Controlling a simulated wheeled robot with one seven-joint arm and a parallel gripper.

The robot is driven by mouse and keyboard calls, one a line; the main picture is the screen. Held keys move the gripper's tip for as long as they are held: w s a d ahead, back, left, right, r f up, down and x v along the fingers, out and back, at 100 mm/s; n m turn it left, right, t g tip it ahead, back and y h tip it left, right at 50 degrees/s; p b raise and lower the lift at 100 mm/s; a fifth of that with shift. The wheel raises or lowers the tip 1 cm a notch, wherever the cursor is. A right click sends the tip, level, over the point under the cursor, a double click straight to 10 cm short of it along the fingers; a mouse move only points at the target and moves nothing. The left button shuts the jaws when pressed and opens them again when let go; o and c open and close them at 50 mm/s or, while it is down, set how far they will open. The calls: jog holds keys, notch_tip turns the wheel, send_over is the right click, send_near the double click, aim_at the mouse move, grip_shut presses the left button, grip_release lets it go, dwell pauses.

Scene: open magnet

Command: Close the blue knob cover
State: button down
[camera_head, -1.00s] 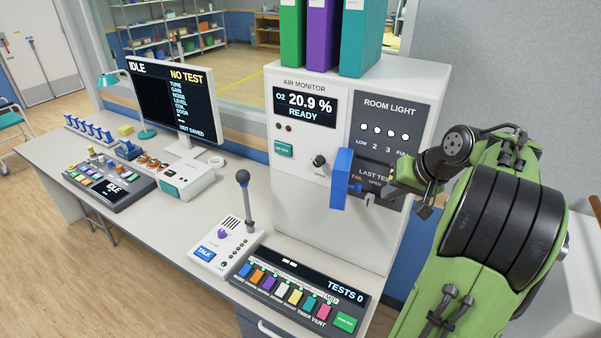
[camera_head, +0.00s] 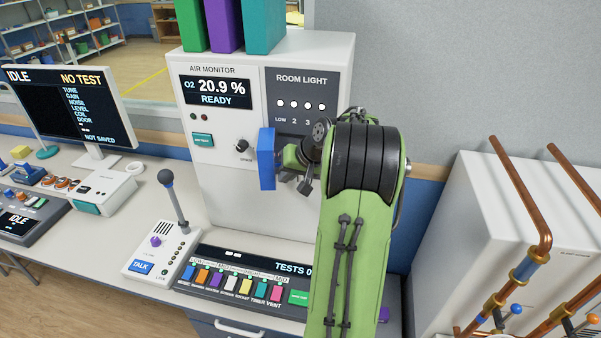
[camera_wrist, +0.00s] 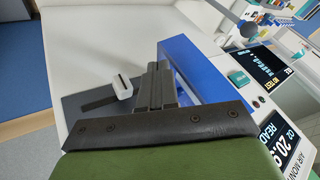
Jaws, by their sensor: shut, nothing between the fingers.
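The blue knob cover (camera_head: 266,158) stands out from the front of the air monitor, edge-on in the head view, just right of a small black knob (camera_head: 242,146). In the wrist view the blue cover (camera_wrist: 208,72) is a blue frame right beside my fingers. My gripper (camera_wrist: 157,85) is shut and empty; in the head view my gripper (camera_head: 290,175) is just right of the cover, partly hidden by my arm. I cannot tell whether it touches the cover. A white lever (camera_wrist: 122,87) sits on a dark panel left of my fingers.
The white air monitor (camera_head: 225,185) carries upright binders (camera_head: 228,22) on top. Below stand a talk microphone box (camera_head: 160,250) and a panel of coloured keys (camera_head: 245,283). Copper pipes (camera_head: 525,200) run over white cabinets at right.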

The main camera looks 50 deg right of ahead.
jog(key=shift+w+a, duration=0.1)
jog(key=shift+w, duration=0.05)
jog(key=shift+a, duration=0.1)
